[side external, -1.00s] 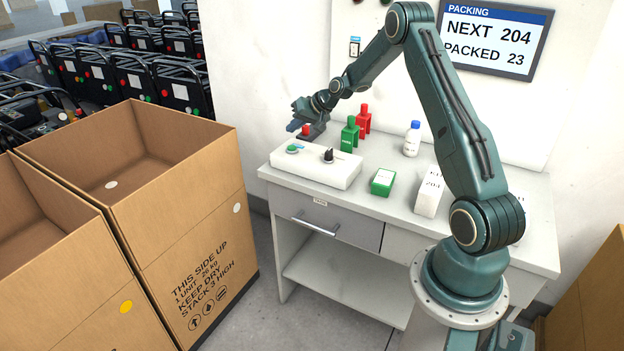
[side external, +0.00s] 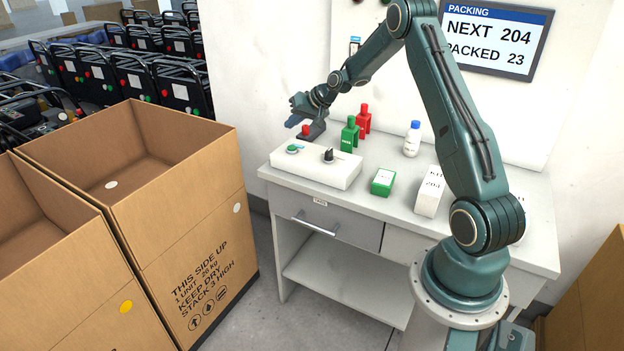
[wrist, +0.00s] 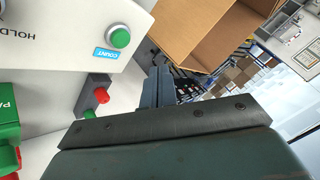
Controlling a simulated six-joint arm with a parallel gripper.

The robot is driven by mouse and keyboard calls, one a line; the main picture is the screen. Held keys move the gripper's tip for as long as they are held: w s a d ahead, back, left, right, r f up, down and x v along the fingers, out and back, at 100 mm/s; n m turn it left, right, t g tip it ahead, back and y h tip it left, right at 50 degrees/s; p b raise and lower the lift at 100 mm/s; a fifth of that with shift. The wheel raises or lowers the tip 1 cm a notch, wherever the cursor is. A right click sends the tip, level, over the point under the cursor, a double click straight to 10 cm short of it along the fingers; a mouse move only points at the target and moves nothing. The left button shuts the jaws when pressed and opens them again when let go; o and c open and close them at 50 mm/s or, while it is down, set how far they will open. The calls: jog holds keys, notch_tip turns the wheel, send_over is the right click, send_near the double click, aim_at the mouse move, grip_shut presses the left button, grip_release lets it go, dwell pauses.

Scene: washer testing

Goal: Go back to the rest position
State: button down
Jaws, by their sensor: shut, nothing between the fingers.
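My gripper (side external: 293,122) is in the air above the left end of the white bench (side external: 400,200), over the white control box (side external: 315,166) and the dark block with the red button (side external: 305,130). Its fingers (wrist: 158,88) are together and hold nothing. The wrist view shows the fingers beside the green COUNT button (wrist: 120,38) and the red button (wrist: 101,96), apart from both. My arm is raised and bent at the elbow, reaching left from its base at the right.
Green (side external: 349,134) and red (side external: 364,121) bottle-like pieces stand behind the box. A green box (side external: 383,182), white bottle (side external: 412,139) and white carton (side external: 429,191) are on the bench. Open cardboard boxes (side external: 190,215) stand at the left. A display (side external: 493,38) hangs behind.

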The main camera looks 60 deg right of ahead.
jog(key=s+a+r+n+g, duration=0.1)
jog(key=s+a+r+n, duration=0.1)
jog(key=s+a+r, duration=0.35)
jog(key=s+a+r+n, duration=0.1)
jog(key=s+a+r, duration=0.2)
jog(key=a+r, duration=0.45)
jog(key=s+a+r+n+g, duration=0.15)
jog(key=s+a+r, duration=0.3)
jog(key=a, duration=0.45)
jog(key=s+a+n, duration=0.1)
jog(key=s+a, duration=0.2)
jog(key=s, duration=0.4)
jog(key=s+a+n, duration=0.1)
jog(key=s+a, duration=0.2)
jog(key=s, duration=0.5)
jog(key=s+a+n+h, duration=0.1)
jog(key=s+a, duration=0.2)
jog(key=s, duration=0.5)
jog(key=shift+s+r+g, duration=0.2)
jog(key=shift+r+g, duration=0.1)
jog(key=shift+g, duration=0.15)
